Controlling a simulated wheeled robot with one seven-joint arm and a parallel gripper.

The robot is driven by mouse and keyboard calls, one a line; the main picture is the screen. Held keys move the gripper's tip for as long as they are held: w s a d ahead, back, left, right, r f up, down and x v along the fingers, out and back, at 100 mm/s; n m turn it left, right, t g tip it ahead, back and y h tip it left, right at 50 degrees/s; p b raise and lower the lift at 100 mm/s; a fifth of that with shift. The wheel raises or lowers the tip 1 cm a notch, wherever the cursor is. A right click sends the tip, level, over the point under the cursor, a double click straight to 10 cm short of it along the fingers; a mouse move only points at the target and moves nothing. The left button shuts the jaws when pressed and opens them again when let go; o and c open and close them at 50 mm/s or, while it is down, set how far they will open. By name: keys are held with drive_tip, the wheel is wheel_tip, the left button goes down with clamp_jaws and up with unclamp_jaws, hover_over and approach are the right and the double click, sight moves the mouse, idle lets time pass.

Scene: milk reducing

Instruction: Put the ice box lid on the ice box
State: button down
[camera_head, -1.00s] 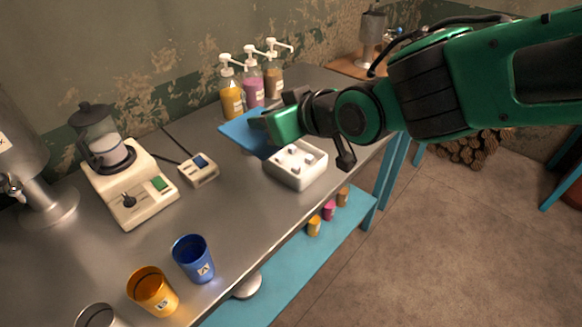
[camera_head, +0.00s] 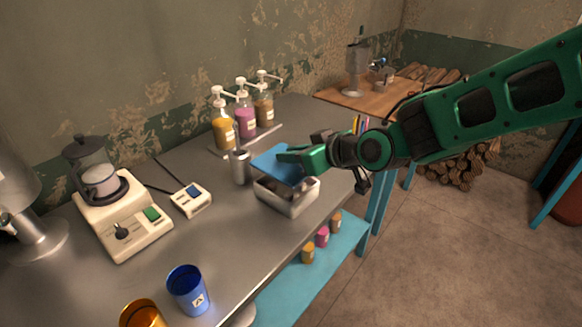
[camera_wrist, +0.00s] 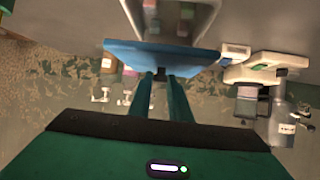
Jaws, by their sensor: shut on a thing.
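The blue ice box lid (camera_head: 277,166) is gripped by my gripper (camera_head: 290,156), which is shut on it. The lid is tilted and overlaps the back of the ice box (camera_head: 288,206) in the head view. The box is a pale, silvery rectangular tub standing on the metal counter. I cannot tell whether lid and box touch. In the wrist view, my gripper (camera_wrist: 160,76) has its two fingers at the edge of the lid (camera_wrist: 160,56). The box (camera_wrist: 205,18) shows beyond the lid, with its contents partly visible.
Several pump bottles (camera_head: 245,116) stand behind the lid, with a metal cup (camera_head: 239,168) beside it. The counter's front edge runs close to the box.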

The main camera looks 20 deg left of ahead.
sight(296, 168)
drive_tip(key=shift+f, duration=1.95)
drive_tip(key=shift+f, duration=0.6)
drive_tip(key=c, duration=1.6)
unclamp_jaws()
drive_tip(key=shift+c, duration=0.2)
drive_tip(key=shift+r, duration=0.5)
drive_tip(key=v, duration=1.2)
drive_tip(key=shift+d+r, duration=0.1)
